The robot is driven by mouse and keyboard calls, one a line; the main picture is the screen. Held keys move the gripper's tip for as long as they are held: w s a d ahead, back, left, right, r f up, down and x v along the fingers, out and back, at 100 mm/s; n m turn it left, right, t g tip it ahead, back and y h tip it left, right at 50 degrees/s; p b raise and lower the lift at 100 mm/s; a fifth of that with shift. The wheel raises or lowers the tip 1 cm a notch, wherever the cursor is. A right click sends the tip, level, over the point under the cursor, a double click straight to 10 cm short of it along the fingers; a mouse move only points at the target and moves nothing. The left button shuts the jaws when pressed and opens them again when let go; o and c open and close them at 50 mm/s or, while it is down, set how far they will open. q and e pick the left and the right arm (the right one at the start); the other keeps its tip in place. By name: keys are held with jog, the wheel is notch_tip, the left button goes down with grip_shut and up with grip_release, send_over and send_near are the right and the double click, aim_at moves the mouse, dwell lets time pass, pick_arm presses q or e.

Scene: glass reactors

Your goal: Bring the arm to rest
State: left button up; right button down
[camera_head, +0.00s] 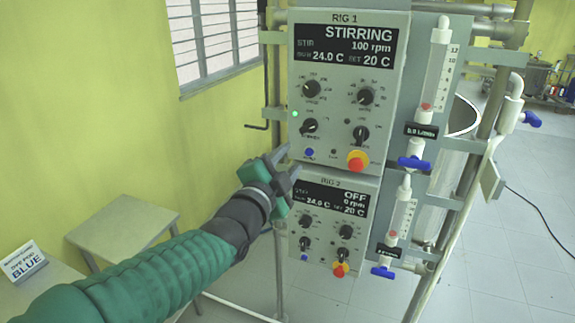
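My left arm (150,271), in a green ribbed sleeve, reaches in from the lower left. Its gripper (291,160) is at the left edge of the control panels, level with the gap between the upper and lower ones. I cannot tell whether a fingertip touches a panel. The RIG 1 panel (333,152) reads STIRRING, 100 rpm, 24.0 C, set 20 C, with a green light lit. The RIG 2 panel (313,262) below reads OFF, 0 rpm. My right gripper is out of view.
Two flowmeters (437,75) with blue valves stand right of the panels on a metal pipe frame (466,195). A small table (125,228) and a sign reading BLUE (24,263) are at the left. Tiled floor (520,250) is open at the right.

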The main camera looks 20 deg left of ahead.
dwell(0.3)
pick_arm(q)
jog(key=s+f+n+g, duration=0.3)
jog(key=s+f+g, duration=0.1)
jog(key=f, duration=0.8)
jog(key=s+f+n+g, duration=0.4)
jog(key=f+g, duration=0.1)
jog(key=f, duration=0.8)
jog(key=s+f+n+g, duration=0.5)
jog(key=s+f, duration=0.7)
jog(key=s, duration=0.4)
jog(key=shift+d+f+n+g+y, duration=0.3)
jog(key=shift+d+f+g, duration=0.15)
jog(key=shift+g, duration=0.25)
jog(key=shift+w+r, duration=0.1)
